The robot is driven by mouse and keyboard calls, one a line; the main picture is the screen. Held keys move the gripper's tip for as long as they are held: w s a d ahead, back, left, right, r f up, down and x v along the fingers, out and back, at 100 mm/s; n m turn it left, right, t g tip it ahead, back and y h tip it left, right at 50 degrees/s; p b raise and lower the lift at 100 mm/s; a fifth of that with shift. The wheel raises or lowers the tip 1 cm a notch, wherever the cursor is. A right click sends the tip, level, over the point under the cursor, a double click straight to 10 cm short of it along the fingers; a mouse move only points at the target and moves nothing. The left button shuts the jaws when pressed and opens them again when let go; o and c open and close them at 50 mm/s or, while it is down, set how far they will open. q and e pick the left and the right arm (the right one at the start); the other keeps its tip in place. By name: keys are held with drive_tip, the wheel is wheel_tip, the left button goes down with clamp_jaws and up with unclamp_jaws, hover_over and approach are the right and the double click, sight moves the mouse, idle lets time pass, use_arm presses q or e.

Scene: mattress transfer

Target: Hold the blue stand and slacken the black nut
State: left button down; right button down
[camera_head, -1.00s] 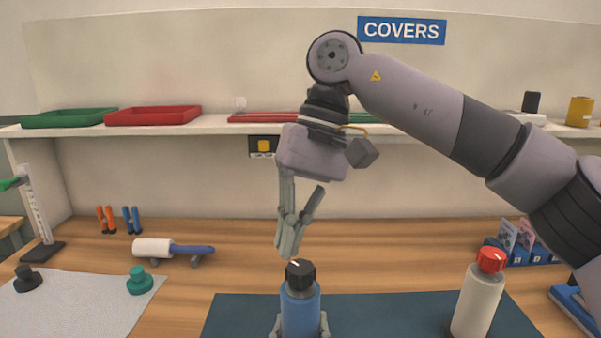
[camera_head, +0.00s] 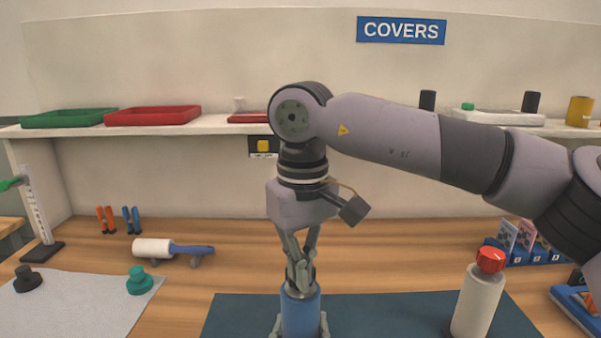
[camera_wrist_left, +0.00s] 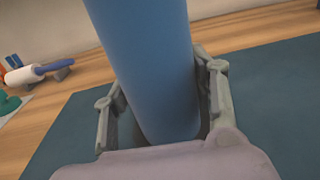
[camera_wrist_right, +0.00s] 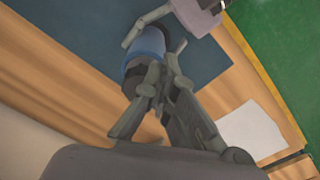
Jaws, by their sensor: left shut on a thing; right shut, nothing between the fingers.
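The blue stand (camera_head: 300,316) stands upright at the front edge of the dark teal mat. My left gripper (camera_wrist_left: 163,103) is shut on it low down, one finger on each side. The stand fills the middle of the left wrist view. My right gripper (camera_head: 300,283) points straight down at the top of the stand, its fingers shut. The black nut (camera_wrist_right: 133,78) on the stand's top is mostly hidden by these fingers; a dark part shows in the right wrist view. Whether the fingertips touch the nut I cannot tell.
A white bottle with a red cap (camera_head: 478,300) stands on the teal mat (camera_head: 400,312) to the right. A roller (camera_head: 172,249) and a grey cloth (camera_head: 75,300) with a black and a green knob lie left. Trays stand on the shelf (camera_head: 215,122).

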drive_tip(key=shift+d+f, duration=0.1)
drive_tip(key=shift+f, duration=0.4)
drive_tip(key=shift+d, duration=0.2)
idle(0.3)
drive_tip(key=shift+w+d, duration=0.35)
drive_tip(key=shift+d, duration=0.2)
drive_tip(key=shift+w+d, duration=0.35)
drive_tip(key=shift+d, duration=0.2)
drive_tip(key=shift+s+d, duration=0.15)
drive_tip(key=shift+d, duration=0.1)
idle(0.3)
wheel_tip(320, 180, up, 6)
drive_tip(key=shift+r, duration=0.2)
idle(0.4)
drive_tip(key=shift+a, duration=0.15)
